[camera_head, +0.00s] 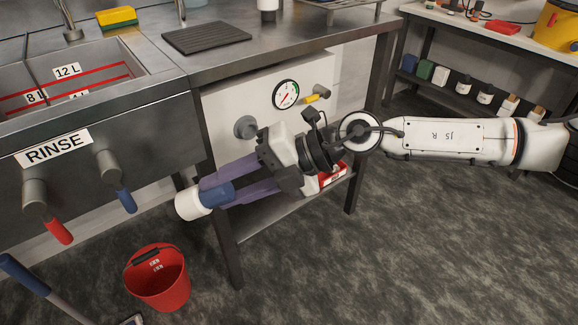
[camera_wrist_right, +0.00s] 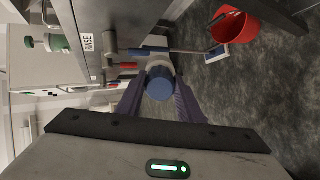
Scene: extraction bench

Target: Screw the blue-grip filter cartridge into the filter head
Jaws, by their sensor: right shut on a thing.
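The filter cartridge (camera_head: 190,205) is a white cylinder with a blue grip. My right gripper (camera_head: 222,192) is shut on the blue grip with its purple fingers. It holds the cartridge in the air in front of the bench, tilted, with the white end pointing left. The cartridge (camera_wrist_right: 160,84) also shows between the fingertips of the right gripper (camera_wrist_right: 160,98) in the wrist view. A grey round fitting (camera_head: 245,127) on the white panel may be the filter head; I cannot tell for sure. The cartridge is apart from it. My left gripper is not in view.
The RINSE sink (camera_head: 160,90) has a red lever (camera_head: 60,231) and a blue lever (camera_head: 125,201) below it. A red bucket (camera_head: 160,278) stands on the floor. A gauge (camera_head: 286,94) and yellow-handled valve (camera_head: 311,98) are on the panel. A bench leg (camera_head: 224,235) stands near the cartridge.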

